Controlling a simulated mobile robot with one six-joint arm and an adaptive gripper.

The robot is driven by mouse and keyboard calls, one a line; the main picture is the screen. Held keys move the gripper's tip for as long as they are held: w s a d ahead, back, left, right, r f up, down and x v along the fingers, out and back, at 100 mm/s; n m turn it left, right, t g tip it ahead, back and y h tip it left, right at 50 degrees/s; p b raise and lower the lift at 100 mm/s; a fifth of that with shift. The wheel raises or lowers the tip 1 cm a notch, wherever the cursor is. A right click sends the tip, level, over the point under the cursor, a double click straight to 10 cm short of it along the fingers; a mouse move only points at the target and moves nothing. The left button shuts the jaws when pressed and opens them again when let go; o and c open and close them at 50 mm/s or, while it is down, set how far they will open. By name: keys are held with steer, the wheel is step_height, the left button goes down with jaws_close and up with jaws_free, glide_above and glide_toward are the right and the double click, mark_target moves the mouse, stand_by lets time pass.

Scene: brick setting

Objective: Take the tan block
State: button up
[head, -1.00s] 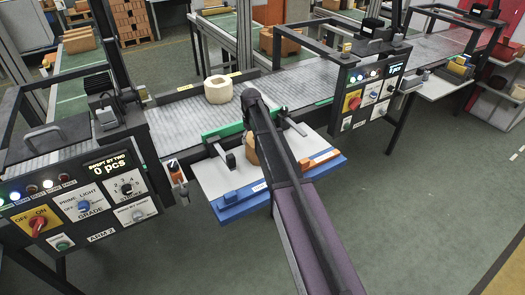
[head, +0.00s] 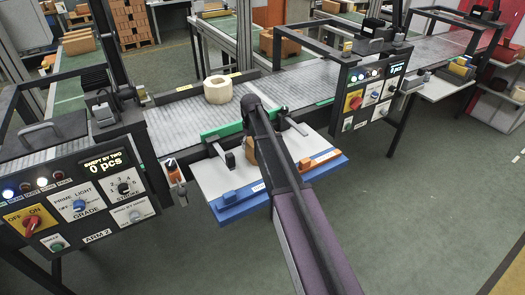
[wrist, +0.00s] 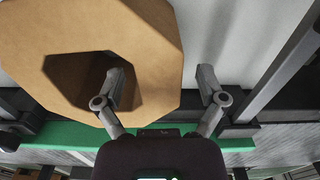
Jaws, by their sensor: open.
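The tan block (wrist: 150,45) fills the upper left of the wrist view. It is a thick, many-sided piece with a dark hole through it. My gripper (wrist: 161,80) is open. Its left finger shows over the hole and its right finger just off the block's right side, so the block's right wall lies between them in the picture. I cannot tell whether either finger touches it.
A white side table (head: 217,178) with blue and orange edge pieces adjoins the roller conveyor (head: 180,122). A cream ring (head: 217,90) stands on the conveyor. A green rail (head: 220,132) runs along its near edge. Control panels (head: 85,195) stand left and right.

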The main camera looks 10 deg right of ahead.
steer(key=shift+f+b, duration=0.85)
steer(key=shift+f, duration=0.35)
steer(key=shift+c, duration=0.2)
jaws_close()
